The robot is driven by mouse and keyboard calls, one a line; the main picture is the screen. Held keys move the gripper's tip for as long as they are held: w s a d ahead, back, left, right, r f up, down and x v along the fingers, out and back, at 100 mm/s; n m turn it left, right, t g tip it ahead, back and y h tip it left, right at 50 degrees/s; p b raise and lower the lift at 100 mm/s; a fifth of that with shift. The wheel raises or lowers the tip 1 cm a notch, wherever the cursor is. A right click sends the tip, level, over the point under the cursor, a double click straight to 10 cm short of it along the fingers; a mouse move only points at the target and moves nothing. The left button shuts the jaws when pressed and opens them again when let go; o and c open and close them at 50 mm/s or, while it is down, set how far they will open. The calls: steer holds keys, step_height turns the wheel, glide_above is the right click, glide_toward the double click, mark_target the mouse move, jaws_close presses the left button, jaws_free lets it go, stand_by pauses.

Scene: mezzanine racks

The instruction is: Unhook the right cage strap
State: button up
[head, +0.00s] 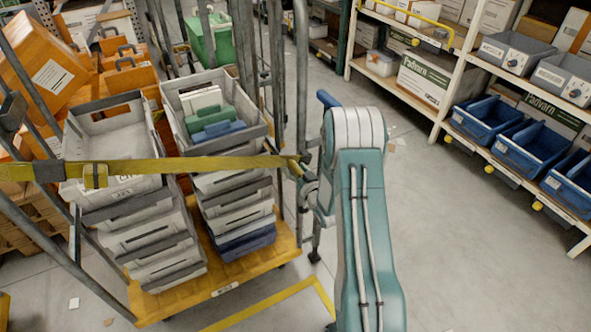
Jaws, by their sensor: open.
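A yellow strap (200,164) runs across the front of the roll cage, from the left post to the right post. A buckle (95,176) sits on its left part. Its right end (290,162) narrows and meets the cage's right post area by my gripper (304,184). My gripper is open at the strap's right end, partly hidden by my own teal arm. I cannot tell whether it touches the strap or its hook; the hook itself is not clear.
Inside the cage stand two stacks of grey totes (150,237) on a yellow base (165,300). Orange boxes (40,65) stand behind at left. Shelving with blue bins (528,145) lines the right. The floor (450,240) between the shelving and my arm is clear.

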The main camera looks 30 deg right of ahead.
steer(key=c, duration=0.9)
steer(key=shift+d, duration=0.15)
jaws_close()
